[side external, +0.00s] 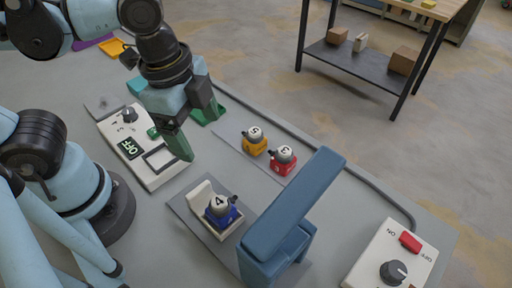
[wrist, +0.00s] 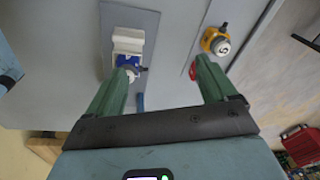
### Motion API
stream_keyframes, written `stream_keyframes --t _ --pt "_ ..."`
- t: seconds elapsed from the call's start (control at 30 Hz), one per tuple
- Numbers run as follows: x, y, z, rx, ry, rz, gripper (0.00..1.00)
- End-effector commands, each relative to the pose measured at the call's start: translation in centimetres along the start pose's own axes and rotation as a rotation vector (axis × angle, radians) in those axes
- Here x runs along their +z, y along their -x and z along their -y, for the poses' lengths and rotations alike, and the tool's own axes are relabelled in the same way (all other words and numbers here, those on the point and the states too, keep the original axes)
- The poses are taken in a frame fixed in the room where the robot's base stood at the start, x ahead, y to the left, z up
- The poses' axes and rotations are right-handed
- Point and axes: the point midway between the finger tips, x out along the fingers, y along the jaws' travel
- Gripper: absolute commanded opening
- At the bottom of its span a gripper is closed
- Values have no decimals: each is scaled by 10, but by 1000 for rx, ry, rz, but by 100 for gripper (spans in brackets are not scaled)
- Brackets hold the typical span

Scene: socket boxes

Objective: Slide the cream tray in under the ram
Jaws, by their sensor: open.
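The cream tray (side external: 230,234) lies on a grey plate (side external: 183,208), with a raised cream block at its back end. A blue socket box with a ball marked 4 (side external: 221,212) sits in it. The tray also shows in the wrist view (wrist: 128,36), left of centre. The blue ram (side external: 292,205) stands just right of the tray, its arm slanting up to the right; the tray is beside it. My gripper (side external: 182,150) is open and empty, above the table behind the tray. In the wrist view (wrist: 162,66) its green fingers are spread, the left fingertip near the blue box.
A yellow box with ball 5 (side external: 255,141) and a red box with ball 3 (side external: 283,160) stand behind the ram. A cable runs along the table edge.

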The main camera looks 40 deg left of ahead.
Motion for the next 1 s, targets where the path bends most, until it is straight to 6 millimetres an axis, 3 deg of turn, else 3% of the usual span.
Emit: stream_keyframes --t 0.1,0.23,0.47,1.0 --pt "-5 8 -26 75 -248 61 85" --pt "-5 12 -38 117 -380 94 85" --pt "-3 -1 -42 125 -402 100 85" --pt "5 -61 -47 123 -398 98 85"
